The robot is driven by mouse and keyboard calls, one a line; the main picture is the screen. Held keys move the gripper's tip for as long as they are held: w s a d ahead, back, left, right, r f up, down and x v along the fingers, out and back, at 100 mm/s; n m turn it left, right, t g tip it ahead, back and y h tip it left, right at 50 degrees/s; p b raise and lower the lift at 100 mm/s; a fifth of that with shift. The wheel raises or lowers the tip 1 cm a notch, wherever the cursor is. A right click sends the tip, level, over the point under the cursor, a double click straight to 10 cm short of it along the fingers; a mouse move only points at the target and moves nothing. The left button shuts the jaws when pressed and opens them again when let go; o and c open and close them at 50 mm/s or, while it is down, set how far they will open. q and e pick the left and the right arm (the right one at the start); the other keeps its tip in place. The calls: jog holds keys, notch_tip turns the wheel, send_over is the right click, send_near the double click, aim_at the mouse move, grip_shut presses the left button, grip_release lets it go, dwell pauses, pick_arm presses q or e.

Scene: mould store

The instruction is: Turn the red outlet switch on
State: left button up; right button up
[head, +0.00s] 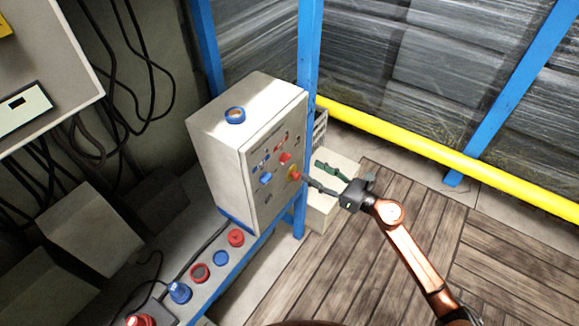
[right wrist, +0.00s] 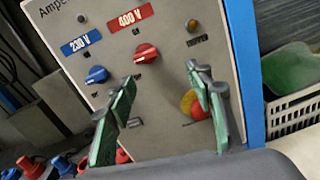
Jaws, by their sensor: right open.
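The red outlet switch (head: 285,158) is a round red knob on the front panel of a pale grey cabinet (head: 222,130). In the right wrist view the red outlet switch (right wrist: 147,53) sits below a red "400 V" label. I cannot tell its on or off setting. A blue switch (right wrist: 97,74) is lower left of it, under a blue "230 V" label. My right gripper (head: 312,171) is open in front of the panel's right side. In the right wrist view my right gripper (right wrist: 161,74) has its green-padded fingers wide apart with nothing between them. My left gripper is out of view.
A red and yellow button (right wrist: 188,103) is close to the right finger in the picture. A blue post (head: 308,60) stands beside the cabinet. Red and blue sockets (head: 201,272) line the ledge below. A yellow rail (head: 420,143) runs behind the open wooden floor (head: 340,255).

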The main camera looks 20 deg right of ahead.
aim_at(288, 160)
jog(key=w+a, duration=0.1)
jog(key=a, duration=0.1)
jog(key=w+a+r+n, duration=0.1)
jog(key=w, duration=0.1)
jog(key=w+a+n, duration=0.1)
jog(key=a, duration=0.1)
jog(key=shift+w+a+r, duration=0.25)
jog(key=shift+w+a, duration=0.05)
jog(key=shift+a, duration=0.05)
jog(key=shift+w+a, duration=0.3)
jog(key=shift+w, duration=0.1)
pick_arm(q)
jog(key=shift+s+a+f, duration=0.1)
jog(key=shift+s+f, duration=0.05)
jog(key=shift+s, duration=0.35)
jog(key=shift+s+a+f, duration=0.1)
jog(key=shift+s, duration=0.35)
pick_arm(e)
jog(key=shift+c, duration=0.7)
jog(key=c, duration=1)
